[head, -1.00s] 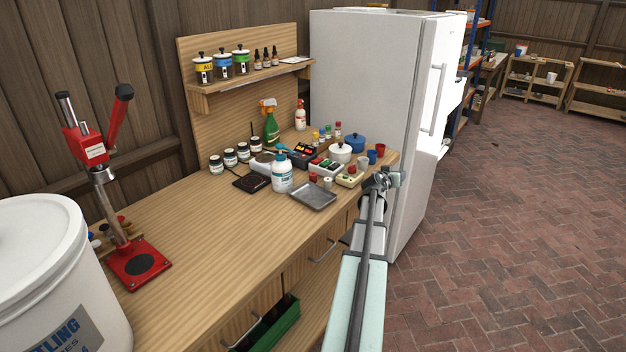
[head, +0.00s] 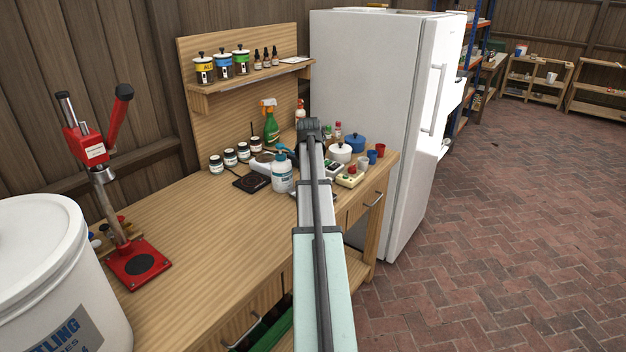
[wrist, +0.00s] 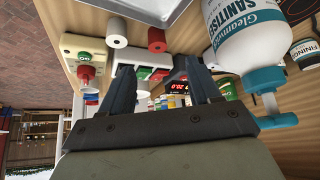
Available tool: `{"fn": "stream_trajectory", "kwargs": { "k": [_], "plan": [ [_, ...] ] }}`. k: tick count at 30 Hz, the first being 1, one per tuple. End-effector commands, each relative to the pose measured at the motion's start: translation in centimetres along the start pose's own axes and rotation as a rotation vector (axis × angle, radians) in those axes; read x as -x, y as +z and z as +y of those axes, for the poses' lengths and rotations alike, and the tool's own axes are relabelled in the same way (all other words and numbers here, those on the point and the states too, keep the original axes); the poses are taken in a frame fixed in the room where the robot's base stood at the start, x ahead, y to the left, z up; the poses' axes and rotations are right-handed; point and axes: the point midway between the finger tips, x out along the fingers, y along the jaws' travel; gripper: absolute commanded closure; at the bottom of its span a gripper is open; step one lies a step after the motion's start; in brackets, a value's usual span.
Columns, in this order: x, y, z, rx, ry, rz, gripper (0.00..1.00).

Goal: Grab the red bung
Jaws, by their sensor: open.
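The red bung (wrist: 156,38) stands on the wooden worktop in the wrist view, beside a pale grey-white bung (wrist: 117,30). My gripper (wrist: 158,75) is open with nothing held between its fingers. The red bung appears beyond the fingertips, roughly in line with the gap between them, and apart from them. In the head view my arm hides the bung, and my gripper (head: 314,130) shows only from behind over the worktop.
A sanitiser pump bottle (wrist: 240,35) stands close on the right in the wrist view. A metal tray (wrist: 150,8) lies near the bungs.

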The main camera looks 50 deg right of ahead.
Motion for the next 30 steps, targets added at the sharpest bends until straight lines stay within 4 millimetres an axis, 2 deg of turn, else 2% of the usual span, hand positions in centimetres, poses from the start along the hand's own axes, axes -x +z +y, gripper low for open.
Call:
{"fn": "stream_trajectory", "kwargs": {
  "k": [1, 6, 10, 20, 30],
  "plan": [
    [-1.1, -0.1, 0.0, 0.000, 0.001, -0.003, 0.38],
    [-3.8, -0.1, 0.1, -0.001, 0.002, -0.001, 0.38],
    [-5.0, -0.1, 0.1, -0.001, 0.002, 0.000, 0.38],
    [-6.5, -0.2, 0.2, -0.001, 0.002, 0.001, 0.38],
    [-10.5, -0.5, 0.4, -0.001, 0.002, 0.001, 0.38]
  ]
}}
